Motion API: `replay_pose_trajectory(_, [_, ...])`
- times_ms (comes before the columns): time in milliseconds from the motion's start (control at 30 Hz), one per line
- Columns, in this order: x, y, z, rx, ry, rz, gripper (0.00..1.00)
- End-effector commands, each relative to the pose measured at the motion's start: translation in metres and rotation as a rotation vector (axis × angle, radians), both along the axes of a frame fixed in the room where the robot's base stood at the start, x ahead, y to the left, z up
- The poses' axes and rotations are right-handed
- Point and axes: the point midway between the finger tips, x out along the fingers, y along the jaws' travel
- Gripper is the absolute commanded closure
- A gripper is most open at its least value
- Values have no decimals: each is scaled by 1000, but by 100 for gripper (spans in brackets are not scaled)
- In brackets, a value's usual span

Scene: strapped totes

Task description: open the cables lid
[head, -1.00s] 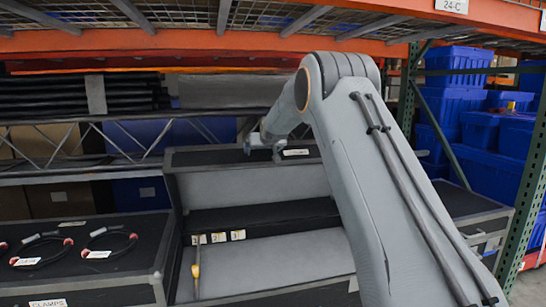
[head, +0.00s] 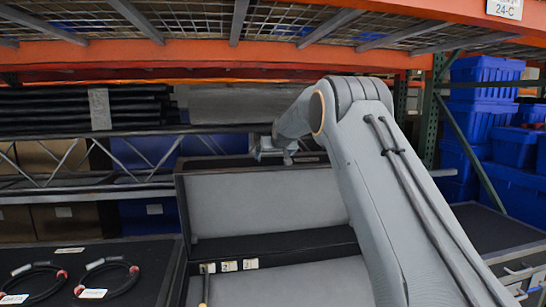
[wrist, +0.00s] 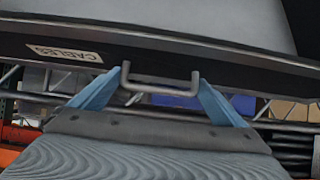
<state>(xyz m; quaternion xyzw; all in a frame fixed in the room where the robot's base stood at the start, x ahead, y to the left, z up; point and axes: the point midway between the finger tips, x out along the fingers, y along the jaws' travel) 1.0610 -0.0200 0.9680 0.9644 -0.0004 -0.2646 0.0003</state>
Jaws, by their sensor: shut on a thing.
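The cables case stands in the middle of the head view with its lid (head: 262,203) raised. The lid's grey lined inner face points toward me. In the wrist view, a white CABLES label (wrist: 65,53) is on the lid's dark edge, beside a grey bar handle (wrist: 160,86). My gripper (wrist: 157,78) has its two blue fingers closed around this handle. In the head view my gripper (head: 272,150) is at the lid's upper edge, partly hidden by my arm. The case's grey interior (head: 290,285) is exposed, its right part hidden behind my arm.
A dark case top (head: 75,265) with looped cables lies at the left. Numbered white tags (head: 228,266) sit inside the open case. An orange rack beam (head: 200,50) crosses overhead. Blue totes (head: 485,110) and a green post stand at the right.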

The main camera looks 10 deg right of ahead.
Motion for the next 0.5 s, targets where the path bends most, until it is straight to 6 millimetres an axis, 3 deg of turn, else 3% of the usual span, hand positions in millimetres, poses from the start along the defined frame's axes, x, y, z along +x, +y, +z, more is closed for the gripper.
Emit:
replay_pose_trajectory(33, [1, -3, 8, -1, -12, -3, 45])
replay_pose_trajectory(333, [1, -2, 10, 0, -15, -2, 45])
replay_pose_trajectory(367, [1, -2, 10, 0, -15, -2, 2])
replay_pose_trajectory(500, [1, -1, 7, 0, -12, -2, 0])
